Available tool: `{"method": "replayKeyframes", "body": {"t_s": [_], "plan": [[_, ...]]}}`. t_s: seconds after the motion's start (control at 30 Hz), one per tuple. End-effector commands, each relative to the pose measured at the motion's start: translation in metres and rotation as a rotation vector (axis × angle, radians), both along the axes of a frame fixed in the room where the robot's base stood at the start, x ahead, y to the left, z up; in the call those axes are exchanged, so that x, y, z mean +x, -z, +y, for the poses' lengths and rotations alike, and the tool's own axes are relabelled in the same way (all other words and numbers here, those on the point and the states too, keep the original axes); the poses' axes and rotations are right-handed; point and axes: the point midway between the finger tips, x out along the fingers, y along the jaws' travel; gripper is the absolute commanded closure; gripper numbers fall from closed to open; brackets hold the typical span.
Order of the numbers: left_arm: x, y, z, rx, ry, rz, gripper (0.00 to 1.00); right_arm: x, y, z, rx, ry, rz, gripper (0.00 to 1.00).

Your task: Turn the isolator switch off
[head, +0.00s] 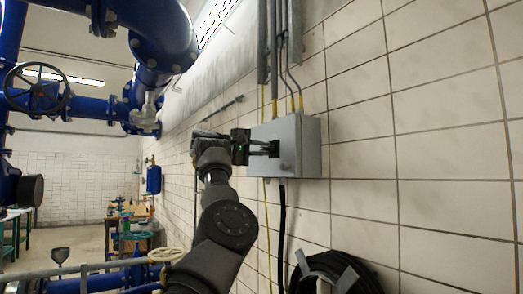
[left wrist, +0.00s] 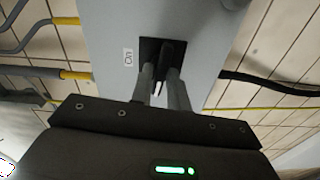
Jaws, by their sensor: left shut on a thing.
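The isolator switch is on the front of a grey box (head: 305,140) fixed to the tiled wall. Its black plate shows in the left wrist view (left wrist: 149,47), with the black handle (left wrist: 166,56) standing out from it. My left gripper (head: 266,148) reaches the box front from the left. In the left wrist view its two grey fingers (left wrist: 161,82) are shut on the handle, one on either side. The fingers partly hide the handle, and I cannot tell its switch position. A small white label (left wrist: 128,57) sits beside the plate. My right gripper is not in view.
Grey conduits (head: 281,50) enter the box from above. A black cable (head: 282,215) and a thin yellow-green wire run down below it. A coiled black hose (head: 340,275) hangs lower on the wall. Blue pipes (head: 160,35) and a black handwheel (head: 36,90) stand at left.

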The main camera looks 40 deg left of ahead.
Motion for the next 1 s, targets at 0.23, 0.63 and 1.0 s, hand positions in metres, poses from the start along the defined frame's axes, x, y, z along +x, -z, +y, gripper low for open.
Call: {"method": "replayKeyframes", "body": {"t_s": [0.23, 0.63, 1.0], "plan": [[-0.0012, -0.002, 0.0018, -0.068, -0.006, 0.016, 1.0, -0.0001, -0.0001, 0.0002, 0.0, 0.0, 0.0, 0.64], [-0.0012, -0.0019, 0.0019, -0.087, -0.007, 0.021, 1.0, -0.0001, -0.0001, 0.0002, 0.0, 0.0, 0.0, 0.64], [-0.0003, -0.0008, 0.0006, -0.085, -0.003, 0.023, 0.67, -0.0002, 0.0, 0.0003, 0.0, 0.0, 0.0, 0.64]]}}
